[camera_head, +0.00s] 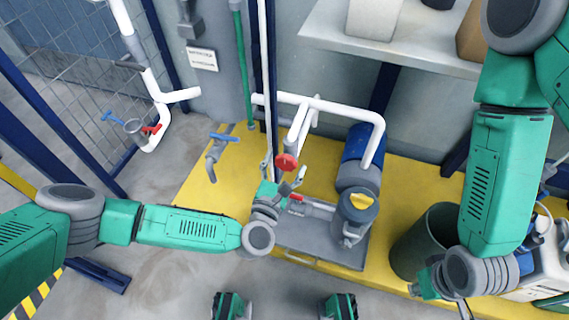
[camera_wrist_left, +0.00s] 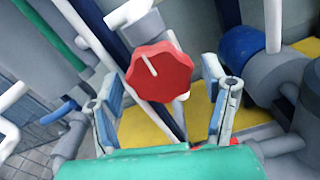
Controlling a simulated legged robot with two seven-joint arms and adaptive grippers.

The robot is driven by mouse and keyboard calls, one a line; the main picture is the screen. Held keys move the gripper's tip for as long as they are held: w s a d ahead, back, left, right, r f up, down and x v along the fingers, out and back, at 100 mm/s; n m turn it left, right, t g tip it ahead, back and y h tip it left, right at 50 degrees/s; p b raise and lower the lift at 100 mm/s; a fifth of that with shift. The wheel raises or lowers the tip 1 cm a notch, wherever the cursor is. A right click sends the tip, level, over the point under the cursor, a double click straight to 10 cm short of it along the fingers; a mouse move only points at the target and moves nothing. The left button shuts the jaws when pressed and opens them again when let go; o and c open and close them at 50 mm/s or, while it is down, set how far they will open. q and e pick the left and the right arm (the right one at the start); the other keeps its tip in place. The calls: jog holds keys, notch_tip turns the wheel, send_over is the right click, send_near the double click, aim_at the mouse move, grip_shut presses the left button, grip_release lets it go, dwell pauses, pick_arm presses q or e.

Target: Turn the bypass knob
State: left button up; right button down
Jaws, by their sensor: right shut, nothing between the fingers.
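A red lobed knob (camera_head: 286,161) with a white line on its face sits on the end of a white pipe fitting, near the middle of the head view. In the left wrist view the red knob (camera_wrist_left: 160,72) faces me, its white line tilted. My left gripper (camera_head: 283,173) is open, with its fingers apart on either side below the knob. No touch is visible. My right gripper (camera_head: 452,302) is at the lower right, shut and partly hidden by its wrist, far from the knob. No label naming the bypass knob is readable.
A pump unit with a yellow knob (camera_head: 361,201) and a blue motor (camera_head: 357,143) stands right of the left gripper. White pipes (camera_head: 335,106) and a dark blue post (camera_head: 268,85) rise behind. A grey bin (camera_head: 412,247) stands near the right arm; a shelf (camera_head: 400,48) is above.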

pick_arm(q)
jog(key=shift+d, duration=0.1)
jog(key=c, duration=0.9)
